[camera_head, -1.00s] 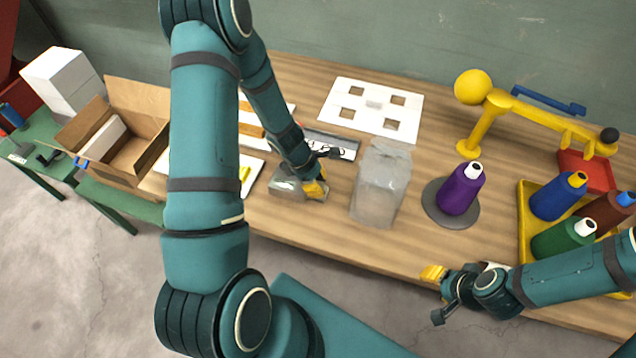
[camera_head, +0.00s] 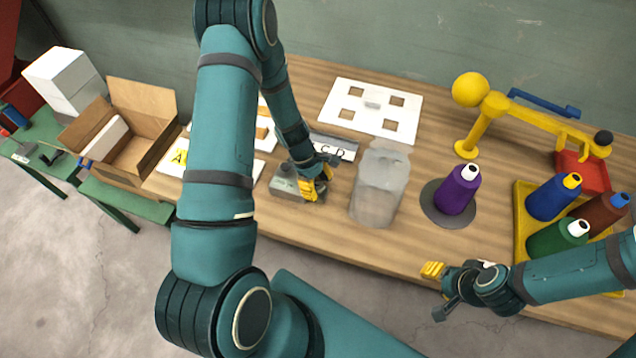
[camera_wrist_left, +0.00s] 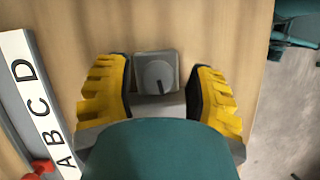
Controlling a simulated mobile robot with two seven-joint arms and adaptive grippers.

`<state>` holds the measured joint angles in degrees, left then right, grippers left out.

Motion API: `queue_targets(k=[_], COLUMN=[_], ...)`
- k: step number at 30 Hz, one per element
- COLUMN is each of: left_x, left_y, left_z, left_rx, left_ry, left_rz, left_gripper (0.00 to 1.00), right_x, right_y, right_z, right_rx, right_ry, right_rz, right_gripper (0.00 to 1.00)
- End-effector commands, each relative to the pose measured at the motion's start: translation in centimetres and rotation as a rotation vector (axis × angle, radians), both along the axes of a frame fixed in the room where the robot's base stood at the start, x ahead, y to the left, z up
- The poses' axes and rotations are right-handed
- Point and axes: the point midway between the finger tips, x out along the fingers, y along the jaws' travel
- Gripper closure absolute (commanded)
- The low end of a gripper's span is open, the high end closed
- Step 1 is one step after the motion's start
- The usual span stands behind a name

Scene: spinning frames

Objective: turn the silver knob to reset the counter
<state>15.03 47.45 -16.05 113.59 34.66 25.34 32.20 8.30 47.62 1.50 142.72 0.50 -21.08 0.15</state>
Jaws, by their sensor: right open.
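The counter (camera_head: 284,184) is a small grey box near the table's front edge, partly hidden by my left gripper in the head view. Its silver round knob (camera_wrist_left: 153,76) has a dark pointer line and shows in the left wrist view between my fingers. My left gripper (camera_wrist_left: 158,90) is open, with its yellow padded fingers on either side of the knob and apart from it. In the head view my left gripper (camera_head: 316,188) is over the counter's right end. My right gripper (camera_head: 436,290) is open and empty off the table's front edge.
A purple spool (camera_head: 457,190) stands on a grey disc, and a yellow tray (camera_head: 524,215) holds more spools.

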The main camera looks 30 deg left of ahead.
Motion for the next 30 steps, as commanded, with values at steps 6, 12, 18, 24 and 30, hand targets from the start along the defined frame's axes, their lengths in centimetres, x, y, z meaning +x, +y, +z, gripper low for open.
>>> queue_targets(k=[6, 12, 18, 24, 30], left_x=[0.1, 0.1, 0.2, 0.2, 0.2], left_y=[0.1, 0.3, 1.5, 3.1, 4.2], left_z=[0.1, 0.6, 3.5, 7.3, 10.1], left_rx=[0.002, 0.003, 0.005, 0.004, 0.003], left_ry=[-0.002, -0.004, -0.008, -0.008, -0.006], left_rz=[0.002, 0.003, 0.002, 0.002, 0.001], left_gripper=[0.37, 0.37, 0.37, 0.37, 0.37], right_x=[0.0, 0.0, 0.0, 0.0, 0.0], right_y=[0.0, 0.0, 0.0, 0.0, 0.0], right_z=[0.0, 0.0, 0.0, 0.0, 0.0], right_rx=[0.000, 0.000, 0.000, 0.000, 0.000], right_ry=[0.000, 0.000, 0.000, 0.000, 0.000], right_rz=[0.000, 0.000, 0.000, 0.000, 0.000], right_gripper=[0.53, 0.53, 0.53, 0.53, 0.53])
